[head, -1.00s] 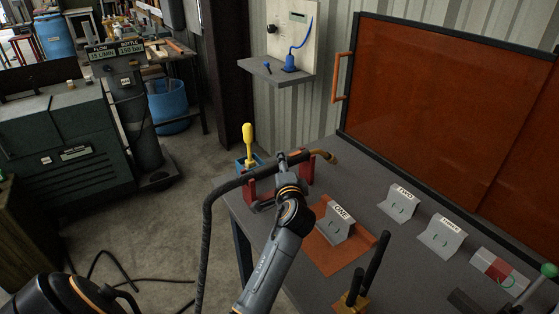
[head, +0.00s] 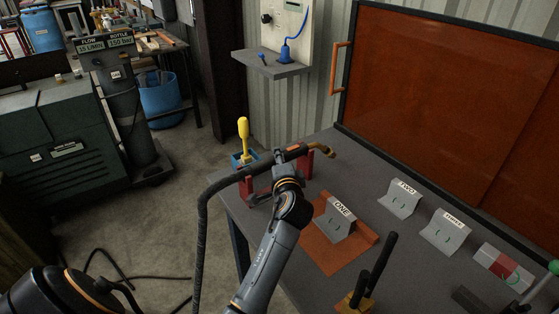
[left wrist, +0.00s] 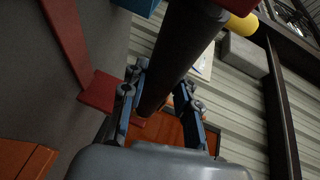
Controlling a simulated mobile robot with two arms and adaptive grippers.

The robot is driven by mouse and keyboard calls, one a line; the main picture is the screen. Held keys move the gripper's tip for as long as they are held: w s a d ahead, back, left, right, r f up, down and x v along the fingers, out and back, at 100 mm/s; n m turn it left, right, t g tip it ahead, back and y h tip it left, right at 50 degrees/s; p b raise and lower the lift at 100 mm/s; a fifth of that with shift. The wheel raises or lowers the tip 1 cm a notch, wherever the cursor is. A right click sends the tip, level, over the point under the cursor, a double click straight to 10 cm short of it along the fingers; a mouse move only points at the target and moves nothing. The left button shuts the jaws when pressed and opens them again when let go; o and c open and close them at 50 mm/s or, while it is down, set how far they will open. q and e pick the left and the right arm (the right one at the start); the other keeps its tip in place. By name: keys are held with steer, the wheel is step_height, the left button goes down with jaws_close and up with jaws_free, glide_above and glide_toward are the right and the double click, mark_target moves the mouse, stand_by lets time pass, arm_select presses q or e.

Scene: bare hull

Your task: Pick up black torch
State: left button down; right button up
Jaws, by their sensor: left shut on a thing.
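The black torch (head: 297,152) has a dark handle, a brass-coloured nozzle and a black hose hanging off the table's left edge. It lies across the red stand (head: 247,187) in the head view; I cannot tell whether it still touches the stand. My left gripper (head: 282,160) is shut on the torch handle between the stand's two posts. In the left wrist view the dark handle (left wrist: 178,60) runs between the two fingers of the left gripper (left wrist: 155,85). My right gripper is not in view.
A yellow-handled tool (head: 243,138) stands in a blue holder behind the stand. Grey angled blocks marked ONE (head: 338,222), TWO (head: 402,195) and THREE (head: 446,230) sit on the table. Dark upright rods (head: 375,270) stand at the front. An orange screen (head: 440,95) closes the back.

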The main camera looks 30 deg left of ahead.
arm_select(q)
steer(key=shift+a+r, duration=0.1)
steer(key=shift+r, duration=0.25)
steer(key=r, duration=0.3)
steer(key=shift+s+r, duration=0.15)
steer(key=shift+s, duration=0.1)
steer(key=s+d+r, duration=0.5)
steer(key=s+r, duration=0.4)
steer(key=s, duration=0.3)
steer(key=shift+s, duration=0.3)
steer(key=shift+a, duration=0.1)
